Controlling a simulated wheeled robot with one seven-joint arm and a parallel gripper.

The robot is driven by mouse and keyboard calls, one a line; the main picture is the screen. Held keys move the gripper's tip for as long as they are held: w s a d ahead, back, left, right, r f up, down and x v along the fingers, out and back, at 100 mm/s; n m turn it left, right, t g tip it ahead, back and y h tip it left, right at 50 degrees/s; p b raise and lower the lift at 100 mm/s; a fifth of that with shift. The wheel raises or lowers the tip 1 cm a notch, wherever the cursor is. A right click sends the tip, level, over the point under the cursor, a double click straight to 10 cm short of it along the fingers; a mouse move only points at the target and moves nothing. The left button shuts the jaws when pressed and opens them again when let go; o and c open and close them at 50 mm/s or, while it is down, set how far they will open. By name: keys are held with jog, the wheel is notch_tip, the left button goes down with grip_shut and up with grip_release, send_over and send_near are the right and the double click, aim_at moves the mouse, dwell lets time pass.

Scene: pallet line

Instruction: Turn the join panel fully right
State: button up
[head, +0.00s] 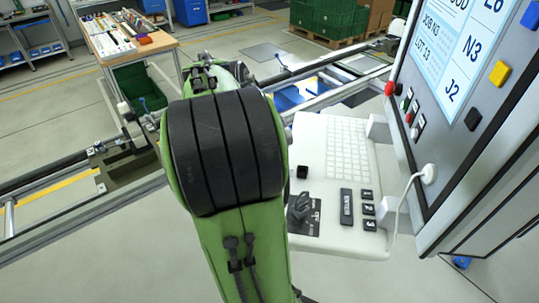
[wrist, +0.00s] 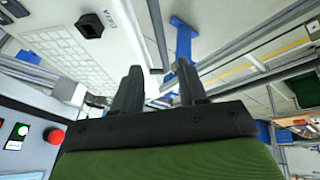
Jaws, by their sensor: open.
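No label reading "join" is legible, so I cannot tell for sure which part is the join panel. A white console (head: 335,228) with a keypad carries a black turn handle (head: 301,207) on a dark plate, set left of the numbered keys. It also shows in the wrist view as a white surface (wrist: 115,55) at upper left. Beside it stands a large control panel (head: 432,205) with a screen. My gripper (wrist: 160,82) is open, its two fingers apart and nothing visible between them. In the head view my arm hides it.
A red button (wrist: 56,136) and a lit green button (wrist: 15,145) are at lower left in the wrist view. A blue post (wrist: 183,48) shows beyond my fingers. A white cable (head: 410,187) runs between panel and console. Conveyor rails (head: 85,215) cross at left.

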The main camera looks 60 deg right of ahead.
jog(key=x, duration=0.9)
jog(key=shift+w+f, duration=0.1)
grip_shut()
